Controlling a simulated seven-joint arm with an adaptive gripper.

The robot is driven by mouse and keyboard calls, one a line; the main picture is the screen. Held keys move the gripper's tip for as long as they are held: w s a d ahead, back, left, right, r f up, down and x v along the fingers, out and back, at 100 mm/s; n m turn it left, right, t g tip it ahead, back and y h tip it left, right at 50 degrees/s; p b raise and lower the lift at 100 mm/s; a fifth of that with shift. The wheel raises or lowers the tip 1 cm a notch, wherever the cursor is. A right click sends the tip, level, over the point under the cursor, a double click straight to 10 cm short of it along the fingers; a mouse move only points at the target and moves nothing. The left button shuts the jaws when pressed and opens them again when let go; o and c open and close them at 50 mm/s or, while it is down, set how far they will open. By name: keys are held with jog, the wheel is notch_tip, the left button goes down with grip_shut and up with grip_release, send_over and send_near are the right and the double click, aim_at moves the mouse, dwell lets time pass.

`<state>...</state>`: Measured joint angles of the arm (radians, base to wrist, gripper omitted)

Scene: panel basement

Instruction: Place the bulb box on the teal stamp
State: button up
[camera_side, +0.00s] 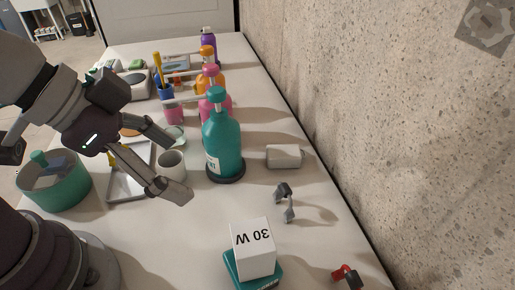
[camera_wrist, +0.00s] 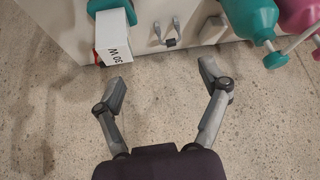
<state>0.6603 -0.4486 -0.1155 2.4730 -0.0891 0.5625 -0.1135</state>
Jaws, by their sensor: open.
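The bulb box (camera_side: 253,247) is white with "30 W" printed on it. It stands on the teal stamp (camera_side: 240,277) at the front of the table. In the wrist view the bulb box (camera_wrist: 114,45) shows at the upper left, with part of the teal stamp (camera_wrist: 97,6) beyond it. My gripper (camera_side: 178,165) is open and empty, above the table near the teal bottle and away from the box. In the wrist view my gripper (camera_wrist: 163,82) has its fingers spread, with nothing between them.
A teal pump bottle (camera_side: 222,147), pink and orange bottles stand in a row beyond. A white cup (camera_side: 172,165), a tray (camera_side: 130,180) and a green pot (camera_side: 60,185) are at left. A grey clip (camera_side: 285,201) and a red clip (camera_side: 347,277) lie near the box. A concrete wall (camera_side: 400,110) borders the right.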

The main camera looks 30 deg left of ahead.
jog(key=a+r+n+y, duration=0.2)
jog(key=a+n, duration=0.4)
jog(key=a, duration=0.7)
jog(key=shift+s+a+n+y, duration=0.25)
jog(key=shift+n+y, duration=0.15)
jog(key=shift+y, duration=0.2)
